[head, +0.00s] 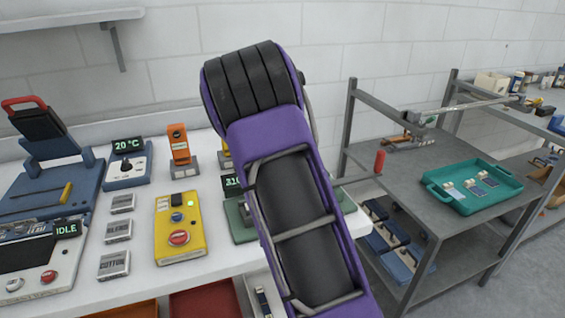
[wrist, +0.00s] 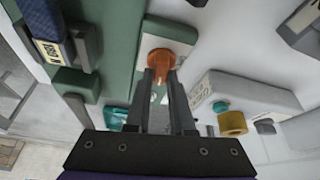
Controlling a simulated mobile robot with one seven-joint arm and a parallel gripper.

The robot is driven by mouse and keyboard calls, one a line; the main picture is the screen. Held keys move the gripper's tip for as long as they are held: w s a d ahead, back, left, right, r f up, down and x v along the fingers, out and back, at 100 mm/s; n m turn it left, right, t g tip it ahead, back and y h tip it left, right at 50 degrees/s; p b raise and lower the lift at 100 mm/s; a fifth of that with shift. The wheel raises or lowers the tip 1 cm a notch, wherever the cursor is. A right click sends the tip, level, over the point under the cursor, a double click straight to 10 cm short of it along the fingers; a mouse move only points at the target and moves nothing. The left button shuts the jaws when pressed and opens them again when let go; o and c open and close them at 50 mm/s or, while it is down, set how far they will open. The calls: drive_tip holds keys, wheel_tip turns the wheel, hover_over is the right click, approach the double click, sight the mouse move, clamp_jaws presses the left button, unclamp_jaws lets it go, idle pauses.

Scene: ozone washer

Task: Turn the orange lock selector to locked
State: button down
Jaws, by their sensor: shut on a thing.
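The orange lock selector (wrist: 166,57) shows in the wrist view as a rounded orange knob on a pale plate (wrist: 150,45) set in a green body (wrist: 118,40). My gripper (wrist: 161,76) reaches up to it, and its two fingers are shut on the knob. The fingertips partly cover the knob, and any lock markings are too small or hidden to read. In the head view my purple arm stands in front, and the gripper and selector are hidden behind it.
In the head view a yellow control box (head: 180,228) with a red button stands left of my arm on the white bench (head: 150,275). A green unit (head: 238,222) with a display is partly behind my arm. A grey shelf (head: 400,160) with a teal tray (head: 470,208) stands at the right.

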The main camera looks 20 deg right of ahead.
drive_tip(key=shift+m+g+p, duration=0.4)
drive_tip(key=shift+m+p, duration=0.1)
drive_tip(key=shift+m, duration=0.6)
drive_tip(key=c, duration=0.8)
unclamp_jaws()
drive_tip(key=p+v, duration=0.2)
drive_tip(key=v, duration=1.5)
drive_tip(key=shift+w+r, duration=0.1)
drive_tip(key=shift+r, duration=0.15)
